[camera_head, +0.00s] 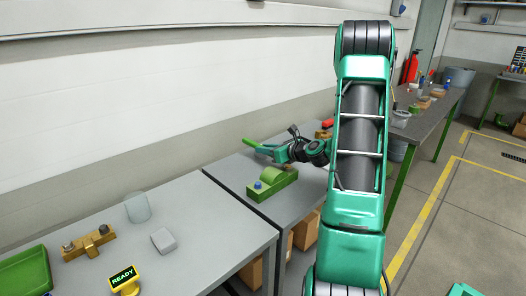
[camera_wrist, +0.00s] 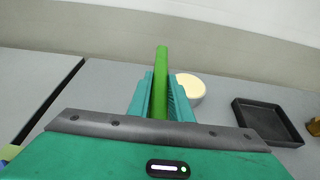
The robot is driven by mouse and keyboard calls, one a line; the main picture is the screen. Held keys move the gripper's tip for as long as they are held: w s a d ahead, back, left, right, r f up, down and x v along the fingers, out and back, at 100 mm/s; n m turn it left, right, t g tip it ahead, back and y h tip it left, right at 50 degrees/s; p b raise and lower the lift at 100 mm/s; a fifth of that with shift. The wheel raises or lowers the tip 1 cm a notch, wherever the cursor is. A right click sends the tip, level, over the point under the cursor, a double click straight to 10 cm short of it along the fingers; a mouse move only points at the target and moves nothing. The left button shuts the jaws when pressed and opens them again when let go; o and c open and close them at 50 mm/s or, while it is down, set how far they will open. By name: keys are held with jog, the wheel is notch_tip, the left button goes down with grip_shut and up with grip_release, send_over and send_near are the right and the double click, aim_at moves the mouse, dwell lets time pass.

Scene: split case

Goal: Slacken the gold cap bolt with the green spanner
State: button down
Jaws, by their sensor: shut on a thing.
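My gripper (camera_head: 270,150) is shut on a green spanner (camera_head: 251,143) above the farther grey table. In the wrist view the spanner (camera_wrist: 161,65) stands out between the two teal fingers (camera_wrist: 161,98), pointing away from me. Its far end is plain to see; the end nearer my palm is hidden. A gold piece with two dark bolt-like knobs (camera_head: 90,243) lies on the nearer table, well to the left of my gripper. A green block with a rounded top and a blue knob (camera_head: 271,182) stands on the farther table, below my gripper. I cannot tell which bolt is the gold cap bolt.
The nearer table (camera_head: 205,220) also holds a green tray (camera_head: 27,272), a grey block (camera_head: 163,241), a greyish cylinder (camera_head: 138,207) and a yellow READY sign (camera_head: 124,281). The wrist view shows a cream round thing (camera_wrist: 193,88) and a black tray (camera_wrist: 267,138). A wall stands behind.

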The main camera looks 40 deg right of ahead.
jog(key=c, duration=1.5)
grip_release()
jog(key=shift+c, duration=0.2)
jog(key=v, duration=0.9)
jog(key=shift+s+d+r, duration=0.1)
jog(key=shift+s+r, duration=0.1)
jog(key=shift+s, duration=0.2)
jog(key=shift+s+r, duration=0.15)
jog(key=shift+s, duration=0.25)
